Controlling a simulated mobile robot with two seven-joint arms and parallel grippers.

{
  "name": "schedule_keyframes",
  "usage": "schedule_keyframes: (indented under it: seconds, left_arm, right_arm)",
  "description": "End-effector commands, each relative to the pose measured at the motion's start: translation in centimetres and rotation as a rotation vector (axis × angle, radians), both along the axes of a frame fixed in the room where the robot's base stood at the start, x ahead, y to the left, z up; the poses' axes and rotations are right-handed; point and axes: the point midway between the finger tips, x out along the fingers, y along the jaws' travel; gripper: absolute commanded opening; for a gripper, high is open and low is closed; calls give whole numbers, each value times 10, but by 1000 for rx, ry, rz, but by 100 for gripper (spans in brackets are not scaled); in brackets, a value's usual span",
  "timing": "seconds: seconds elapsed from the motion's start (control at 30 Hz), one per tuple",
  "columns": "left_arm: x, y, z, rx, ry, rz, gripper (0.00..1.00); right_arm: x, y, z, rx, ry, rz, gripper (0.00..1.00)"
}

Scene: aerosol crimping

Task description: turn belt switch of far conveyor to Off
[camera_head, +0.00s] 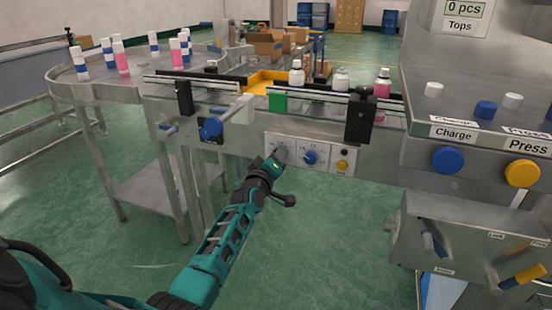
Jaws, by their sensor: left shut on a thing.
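A white control panel (327,149) sits on the side of the conveyor (380,115). It carries a blue knob (311,157) in the middle and a yellow button (342,165) at the right. My left gripper (278,157) reaches up from below to the panel's left end and is shut on the switch there. The gripper mostly hides this switch, so its pointer and setting cannot be read. The panel's small lettering is too small to read. My right gripper is not in view.
A round table (100,92) with white-capped cans (121,62) stands at the left. Bottles (297,73) stand on the conveyor. A machine with Charge (447,160) and Press (522,173) buttons stands right. The floor below is open.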

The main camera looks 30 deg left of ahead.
Motion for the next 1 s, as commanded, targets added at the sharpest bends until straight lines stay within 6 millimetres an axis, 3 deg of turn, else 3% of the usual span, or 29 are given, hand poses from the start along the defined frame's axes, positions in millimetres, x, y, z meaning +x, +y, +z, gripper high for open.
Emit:
schedule_keyframes:
  seconds: [0.2, 0.23, 0.47, 0.77, 1.0]
  left_arm:
    - [0, 0, 0, -5, -1, 0, 7]
    - [0, 0, 0, -5, -1, 0, 39]
    - [0, 0, 0, -3, -1, 0, 61]
    - [-2, -1, 0, -1, 0, -1, 63]
    - [-27, -6, 1, -1, 2, 0, 63]
  right_arm:
    - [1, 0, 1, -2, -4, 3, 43]
    - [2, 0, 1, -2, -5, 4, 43]
    - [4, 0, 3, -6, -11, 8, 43]
    - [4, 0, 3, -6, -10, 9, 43]
    - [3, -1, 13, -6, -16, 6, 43]
